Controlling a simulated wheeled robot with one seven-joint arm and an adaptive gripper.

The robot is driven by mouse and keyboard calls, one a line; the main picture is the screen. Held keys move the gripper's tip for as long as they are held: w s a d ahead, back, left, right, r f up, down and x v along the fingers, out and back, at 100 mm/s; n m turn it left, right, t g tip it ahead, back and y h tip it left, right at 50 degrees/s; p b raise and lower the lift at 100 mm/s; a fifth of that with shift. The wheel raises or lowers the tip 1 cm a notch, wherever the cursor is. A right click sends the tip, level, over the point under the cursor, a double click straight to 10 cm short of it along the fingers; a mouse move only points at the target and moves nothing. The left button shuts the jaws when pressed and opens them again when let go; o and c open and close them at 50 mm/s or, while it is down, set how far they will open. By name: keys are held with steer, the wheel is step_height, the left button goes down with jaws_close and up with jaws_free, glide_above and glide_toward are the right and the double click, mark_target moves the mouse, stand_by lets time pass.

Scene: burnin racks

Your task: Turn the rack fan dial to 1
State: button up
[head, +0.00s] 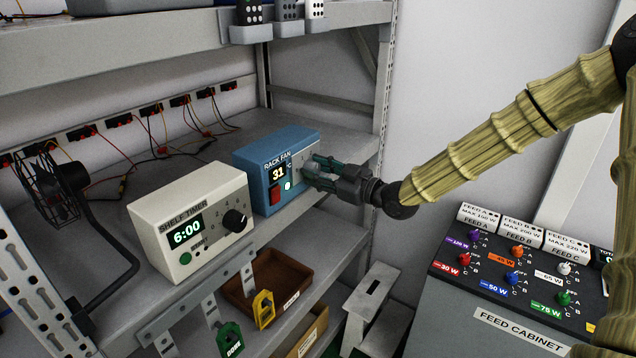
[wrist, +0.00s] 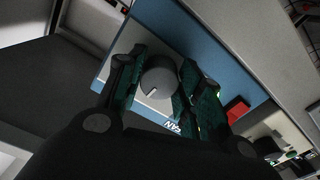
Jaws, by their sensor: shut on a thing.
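The rack fan unit (head: 259,157) is a blue box on the rack shelf, with a display reading 31, a red switch (head: 277,198) and a lit button. In the head view my gripper (head: 318,172) is at the right part of its front face and covers most of the dial. In the wrist view the grey round dial (wrist: 159,76) with a white pointer mark sits between the two fingers of my gripper (wrist: 160,85), which is shut on it. The dial's numbers are mostly hidden, so its setting cannot be read.
A cream shelf timer (head: 190,222) reading 6:00 stands left of the rack fan unit. A small black fan (head: 60,185) is farther left. The feed cabinet (head: 500,318) with several coloured knobs stands at the lower right. Brown bins (head: 262,299) and hanging tags are below.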

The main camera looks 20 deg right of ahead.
steer(key=n+b, duration=0.4)
steer(key=b, duration=0.1)
steer(key=shift+f, duration=0.15)
steer(key=shift+r+n+b, duration=0.2)
steer(key=shift+n+b, duration=0.6)
steer(key=shift+b, duration=0.3)
steer(key=shift+d, duration=0.1)
steer(key=o, duration=1)
steer(key=shift+o, duration=0.2)
steer(key=v, duration=1.2)
